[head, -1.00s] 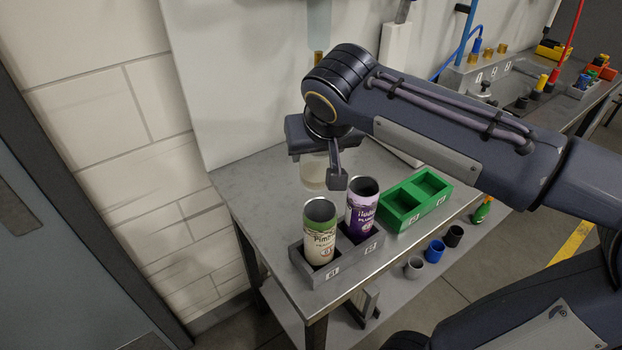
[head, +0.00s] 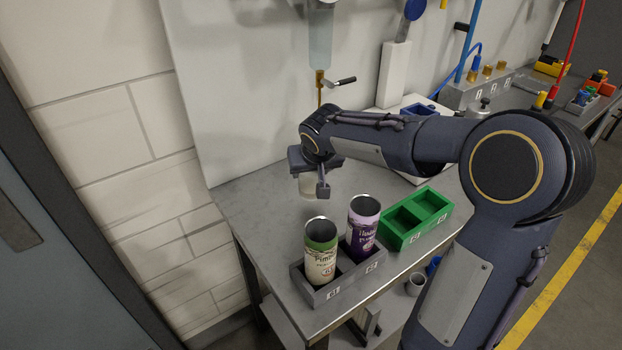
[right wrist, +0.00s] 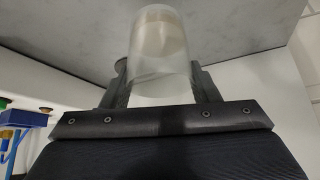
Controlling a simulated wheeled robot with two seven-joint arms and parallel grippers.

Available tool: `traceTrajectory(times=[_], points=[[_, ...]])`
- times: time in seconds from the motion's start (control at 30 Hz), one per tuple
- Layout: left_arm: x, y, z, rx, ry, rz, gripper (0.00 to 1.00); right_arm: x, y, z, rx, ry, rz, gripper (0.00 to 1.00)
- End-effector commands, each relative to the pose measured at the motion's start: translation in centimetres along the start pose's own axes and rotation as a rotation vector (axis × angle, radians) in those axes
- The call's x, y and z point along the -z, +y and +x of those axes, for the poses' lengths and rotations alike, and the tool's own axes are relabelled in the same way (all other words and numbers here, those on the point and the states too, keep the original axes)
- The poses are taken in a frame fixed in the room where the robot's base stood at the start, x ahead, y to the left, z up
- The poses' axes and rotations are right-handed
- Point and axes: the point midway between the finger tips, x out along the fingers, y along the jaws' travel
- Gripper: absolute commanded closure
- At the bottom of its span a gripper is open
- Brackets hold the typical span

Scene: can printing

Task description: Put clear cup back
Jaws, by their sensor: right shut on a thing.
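A clear cup (right wrist: 160,45) is held between the two fingers of my right gripper (right wrist: 160,85) in the right wrist view. In the head view the cup (head: 307,188) shows faintly under my right gripper (head: 310,180), above the grey table (head: 245,205) near the back wall. The gripper is shut on it. Whether the cup's base touches the table I cannot tell. My left gripper is not in view.
A grey holder (head: 332,289) with a green-white can (head: 320,262) and a purple can (head: 362,225) stands at the front. A green two-slot tray (head: 416,218) is to its right. A hanging dispenser (head: 320,45) with a small tap is behind my gripper.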

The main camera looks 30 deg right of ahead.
Motion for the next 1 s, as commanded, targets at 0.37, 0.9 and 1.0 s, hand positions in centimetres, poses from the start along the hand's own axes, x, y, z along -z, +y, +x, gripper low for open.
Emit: traceTrajectory(times=[0.37, 0.9, 1.0], points=[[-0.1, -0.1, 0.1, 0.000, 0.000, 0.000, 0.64, -1.5, 0.1, 3.6, 0.000, 0.000, 0.001, 0.72], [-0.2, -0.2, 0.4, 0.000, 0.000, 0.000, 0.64, -1.7, 0.1, 3.7, 0.000, -0.001, 0.000, 0.23], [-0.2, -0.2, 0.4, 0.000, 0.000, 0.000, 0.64, -1.7, 0.1, 3.7, 0.000, -0.001, 0.000, 0.23]])
